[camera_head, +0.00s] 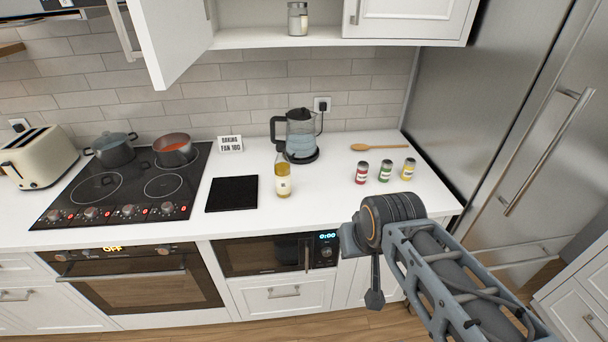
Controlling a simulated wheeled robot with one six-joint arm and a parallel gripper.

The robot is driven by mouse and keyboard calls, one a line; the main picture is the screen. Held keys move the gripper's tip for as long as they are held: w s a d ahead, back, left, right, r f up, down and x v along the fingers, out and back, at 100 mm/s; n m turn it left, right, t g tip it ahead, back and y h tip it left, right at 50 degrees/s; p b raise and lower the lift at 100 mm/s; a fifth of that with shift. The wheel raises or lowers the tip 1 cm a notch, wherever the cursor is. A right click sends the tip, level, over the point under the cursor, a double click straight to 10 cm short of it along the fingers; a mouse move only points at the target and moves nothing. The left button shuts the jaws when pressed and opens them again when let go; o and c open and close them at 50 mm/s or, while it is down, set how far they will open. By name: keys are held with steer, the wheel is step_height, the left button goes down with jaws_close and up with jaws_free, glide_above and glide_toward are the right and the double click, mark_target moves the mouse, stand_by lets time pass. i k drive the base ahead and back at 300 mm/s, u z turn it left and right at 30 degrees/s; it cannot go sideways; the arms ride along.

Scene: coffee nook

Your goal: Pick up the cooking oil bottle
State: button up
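The cooking oil bottle (283,184) stands upright on the white counter (310,215). It is slim, with yellow liquid and a pale label, just in front of the electric kettle. My arm reaches in from the lower right. My gripper (375,297) hangs in front of the counter's front edge, to the right of the bottle and nearer the camera, apart from it. Only a narrow dark part of it shows below the wrist, so its fingers cannot be made out.
The kettle (301,135) is close behind the bottle. A black board (232,194) lies to its left; several small jars, including a red one (361,172), stand to its right. Two pots sit on the hob (120,205). An upper cabinet door (168,40) hangs open. Counter in front of the bottle is clear.

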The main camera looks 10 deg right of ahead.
mark_target(282, 172)
steer(key=z, duration=0.2)
steer(key=i, duration=0.8)
steer(key=u, duration=2.05)
